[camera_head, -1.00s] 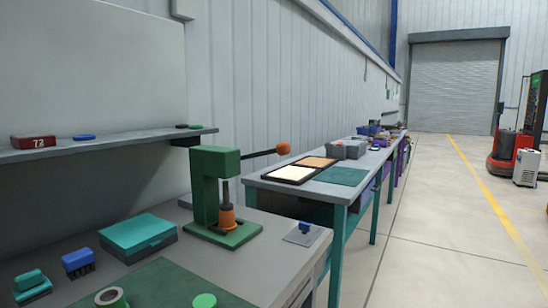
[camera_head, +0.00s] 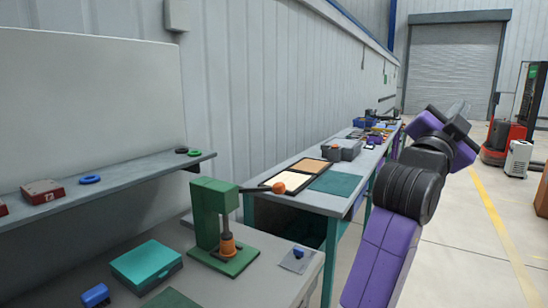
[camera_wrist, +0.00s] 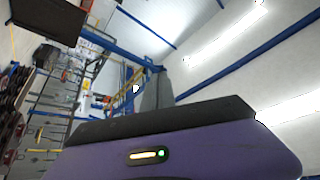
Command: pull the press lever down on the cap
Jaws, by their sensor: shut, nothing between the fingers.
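The green press (camera_head: 207,215) stands on the grey bench. Its dark lever sticks out to the right, close to level, with an orange ball knob (camera_head: 278,188) at its end. The orange cap (camera_head: 228,246) sits upright under the dark ram (camera_head: 226,224), on the press base. I cannot tell whether the ram touches it. My gripper (camera_head: 460,112) is raised at the right, well apart from the lever, above the aisle side. Its fingers are shut and empty, small in the head view. The wrist view shows the ceiling and wall, not the press.
A teal box (camera_head: 146,262) stands left of the press and a small blue-topped item (camera_head: 298,253) right of it. A wall shelf (camera_head: 110,180) runs behind. A second table with trays and a green mat (camera_head: 336,182) stands beyond.

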